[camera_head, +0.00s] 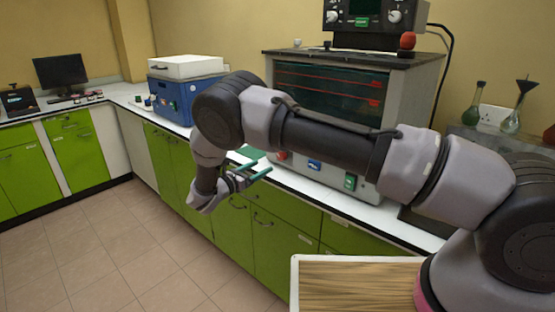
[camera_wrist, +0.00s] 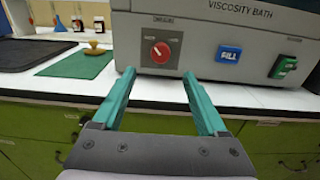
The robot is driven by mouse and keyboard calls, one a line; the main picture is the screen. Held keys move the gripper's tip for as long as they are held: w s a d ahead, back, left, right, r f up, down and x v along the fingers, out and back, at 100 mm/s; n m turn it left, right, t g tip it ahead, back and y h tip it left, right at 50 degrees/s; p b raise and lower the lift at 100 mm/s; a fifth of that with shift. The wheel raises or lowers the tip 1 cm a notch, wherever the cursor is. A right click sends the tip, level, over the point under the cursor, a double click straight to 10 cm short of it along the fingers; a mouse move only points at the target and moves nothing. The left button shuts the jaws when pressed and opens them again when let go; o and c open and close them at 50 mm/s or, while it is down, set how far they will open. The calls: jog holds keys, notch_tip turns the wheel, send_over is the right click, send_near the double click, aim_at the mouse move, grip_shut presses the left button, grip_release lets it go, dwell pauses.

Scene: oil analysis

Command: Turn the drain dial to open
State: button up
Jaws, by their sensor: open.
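In the head view the dial is a small red spot (camera_head: 282,155) beside my gripper. My gripper (camera_wrist: 159,76) is open and empty, its two teal fingers pointing toward the bath. The dial lies between and beyond the fingertips, apart from them. In the head view my gripper (camera_head: 262,168) is at the counter's front edge.
Right of the dial are a blue FILL button (camera_wrist: 228,54) and a green switch (camera_wrist: 283,67). A green mat (camera_wrist: 78,64) with a wooden-handled item (camera_wrist: 95,48) lies left. White counter (camera_wrist: 255,97) tops green cabinets. A blue machine (camera_head: 178,98) stands farther left.

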jog(key=x, duration=0.9)
jog(key=shift+w+d, duration=0.2)
grip_shut()
